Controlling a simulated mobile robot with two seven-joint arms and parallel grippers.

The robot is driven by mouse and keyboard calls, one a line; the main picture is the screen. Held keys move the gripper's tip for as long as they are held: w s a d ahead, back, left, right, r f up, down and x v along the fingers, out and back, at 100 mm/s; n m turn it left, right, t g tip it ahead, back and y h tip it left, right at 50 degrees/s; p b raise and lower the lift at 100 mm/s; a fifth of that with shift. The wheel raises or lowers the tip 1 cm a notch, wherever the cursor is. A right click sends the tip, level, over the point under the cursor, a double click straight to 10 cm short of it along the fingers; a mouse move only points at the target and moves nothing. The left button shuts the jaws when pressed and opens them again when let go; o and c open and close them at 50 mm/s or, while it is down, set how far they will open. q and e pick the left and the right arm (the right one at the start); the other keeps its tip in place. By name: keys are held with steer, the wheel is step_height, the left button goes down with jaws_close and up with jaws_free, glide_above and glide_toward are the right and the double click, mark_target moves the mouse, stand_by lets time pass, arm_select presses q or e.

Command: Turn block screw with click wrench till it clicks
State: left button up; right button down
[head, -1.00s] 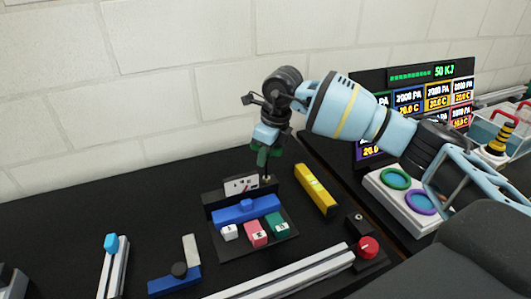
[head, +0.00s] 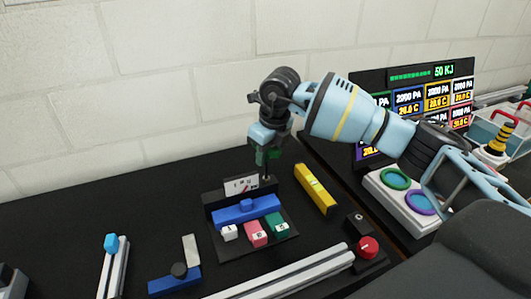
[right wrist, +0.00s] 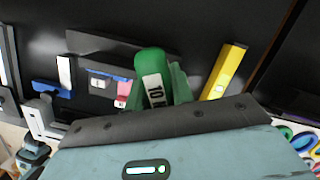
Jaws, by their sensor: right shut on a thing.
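My right gripper (head: 268,146) is shut on the green click wrench (head: 264,158), above the back right of a black stand (head: 272,246). The wrench points down, with a thin shaft below it; its tip's contact is too small to tell. In the right wrist view the wrench (right wrist: 149,64) shows a white label reading 10, between the fingers. On the stand are a blue bar (head: 232,212) with a raised knob and white, red and green numbered cubes (head: 256,233). A blue block (head: 172,285) with a dark round knob lies front left. I cannot tell which part is the block screw. My left gripper is not in view.
A yellow level (head: 315,188) lies right of the stand. A long aluminium extrusion (head: 285,275) and a red button box (head: 368,250) are in front. A blue-capped extrusion (head: 111,265) lies left. A display panel (head: 420,85) stands back right. The table's back left is clear.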

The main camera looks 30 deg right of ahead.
steer(key=shift+f, duration=0.2)
steer(key=shift+m, duration=0.8)
steer(key=shift+m+h, duration=0.3)
steer(key=shift+m, duration=0.4)
steer(key=shift+m, duration=0.8)
steer(key=shift+m+h, duration=0.4)
steer(key=shift+m, duration=0.3)
